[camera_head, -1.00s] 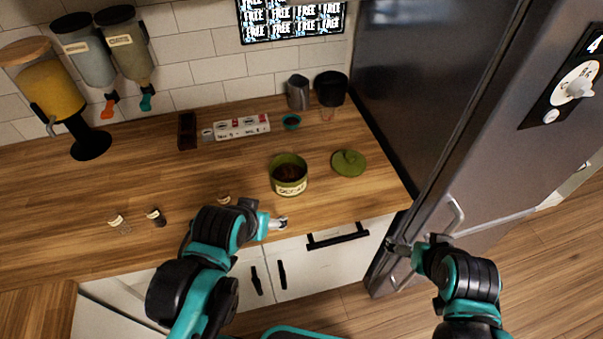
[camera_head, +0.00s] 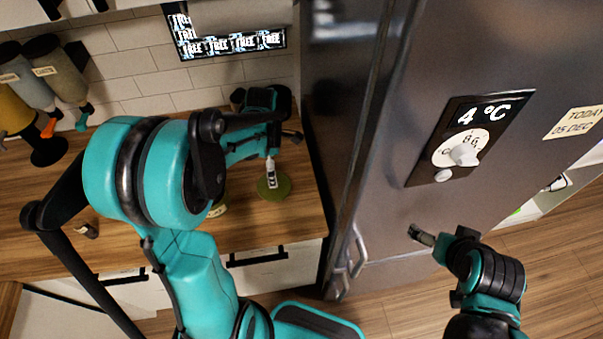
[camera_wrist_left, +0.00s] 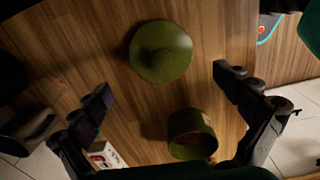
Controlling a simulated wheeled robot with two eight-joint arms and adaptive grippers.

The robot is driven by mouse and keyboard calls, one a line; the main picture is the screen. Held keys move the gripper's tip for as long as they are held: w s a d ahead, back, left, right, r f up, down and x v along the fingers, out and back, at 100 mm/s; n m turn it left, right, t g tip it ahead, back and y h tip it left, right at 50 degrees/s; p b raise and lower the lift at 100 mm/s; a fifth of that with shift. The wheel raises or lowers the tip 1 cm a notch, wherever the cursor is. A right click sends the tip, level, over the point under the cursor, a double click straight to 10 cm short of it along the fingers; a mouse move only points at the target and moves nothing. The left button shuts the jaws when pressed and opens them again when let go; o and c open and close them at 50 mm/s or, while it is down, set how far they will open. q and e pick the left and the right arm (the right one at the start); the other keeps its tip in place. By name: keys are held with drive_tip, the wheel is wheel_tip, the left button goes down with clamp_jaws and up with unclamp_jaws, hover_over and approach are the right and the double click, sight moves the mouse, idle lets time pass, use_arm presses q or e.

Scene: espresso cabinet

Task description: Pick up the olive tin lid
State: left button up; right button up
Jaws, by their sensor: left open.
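The olive tin lid (camera_head: 283,191) lies flat on the wooden counter, partly covered by my left gripper (camera_head: 271,172) in the head view.
The steel fridge (camera_head: 400,120) stands just right of the counter. Dispensers (camera_head: 55,70) stand at the back left. A small dark-capped jar (camera_head: 87,230) is near the counter's front. A red-and-white box (camera_wrist_left: 105,155) sits near the tin.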

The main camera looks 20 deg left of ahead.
use_arm(q)
drive_tip(key=shift+w+f+n, duration=0.2)
drive_tip(key=shift+f+n, duration=0.05)
drive_tip(key=shift+n, duration=0.05)
drive_tip(key=f+b, duration=0.1)
drive_tip(key=f, duration=0.3)
drive_tip(key=f+b, duration=0.1)
drive_tip(key=f, duration=0.2)
drive_tip(key=shift+s+a+f, duration=0.1)
drive_tip(key=shift+s+f, duration=0.1)
drive_tip(key=shift+f, duration=0.15)
drive_tip(key=shift+r, duration=0.1)
drive_tip(key=c, duration=1.3)
drive_tip(key=shift+s, duration=0.1)
drive_tip(key=shift+c, duration=0.6)
